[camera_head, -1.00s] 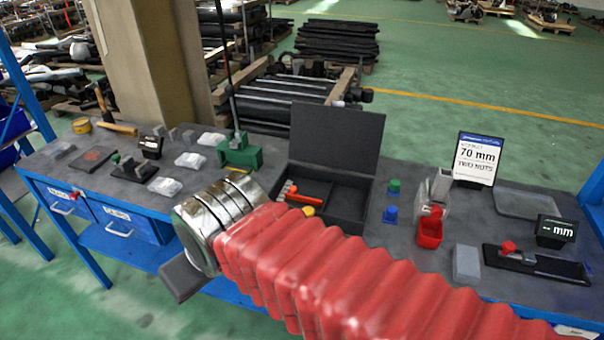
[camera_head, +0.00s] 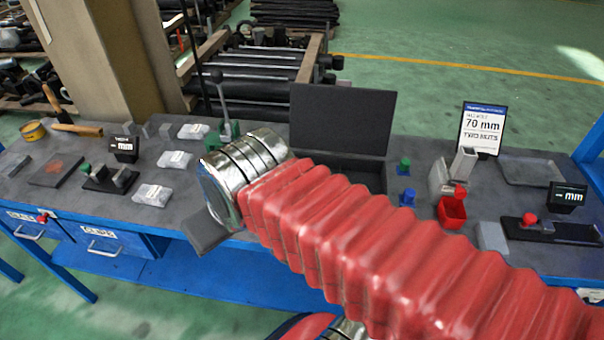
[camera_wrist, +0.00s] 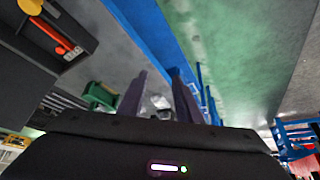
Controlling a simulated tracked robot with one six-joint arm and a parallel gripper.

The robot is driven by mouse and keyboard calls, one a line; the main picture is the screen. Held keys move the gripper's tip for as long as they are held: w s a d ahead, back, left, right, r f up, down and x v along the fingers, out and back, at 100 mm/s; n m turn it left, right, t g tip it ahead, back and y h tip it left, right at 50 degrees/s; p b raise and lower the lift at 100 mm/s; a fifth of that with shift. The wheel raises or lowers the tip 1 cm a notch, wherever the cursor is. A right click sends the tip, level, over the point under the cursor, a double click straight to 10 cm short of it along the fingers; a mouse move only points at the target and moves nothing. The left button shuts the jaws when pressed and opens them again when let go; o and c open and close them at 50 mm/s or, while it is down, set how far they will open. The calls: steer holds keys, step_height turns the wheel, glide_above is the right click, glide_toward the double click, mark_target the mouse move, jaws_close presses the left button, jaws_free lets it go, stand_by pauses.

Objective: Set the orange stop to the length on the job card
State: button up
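The job card (camera_head: 482,130) stands upright at the back right of the bench and reads 70 mm, TWO NUTS. An orange-red piece with a grey end (camera_wrist: 55,38) lies in the open black case in the wrist view; I cannot tell whether it is the orange stop. In the head view my arm hides most of the case's inside (camera_head: 342,118). My gripper (camera_wrist: 158,75) is open, its two dark fingers apart, with nothing held between them. It hangs near the bench's front edge, left of the case.
A black gauge with a red knob (camera_head: 529,219) and an mm display (camera_head: 567,195) stands at the right. Bags, a hammer and a second display (camera_head: 124,145) fill the left.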

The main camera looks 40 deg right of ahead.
steer(key=shift+o, duration=0.7)
steer(key=w+d+m+g+h, duration=0.1)
steer(key=w+d+m, duration=0.1)
steer(key=d, duration=1)
steer(key=w+d+m+g+h, duration=0.1)
steer(key=w+d+m, duration=0.2)
steer(key=d, duration=0.9)
steer(key=shift+m+h, duration=0.4)
steer(key=shift+m, duration=0.8)
steer(key=shift+d, duration=0.1)
steer(key=x, duration=1.3)
steer(key=shift+f, duration=0.3)
steer(key=shift+c, duration=0.6)
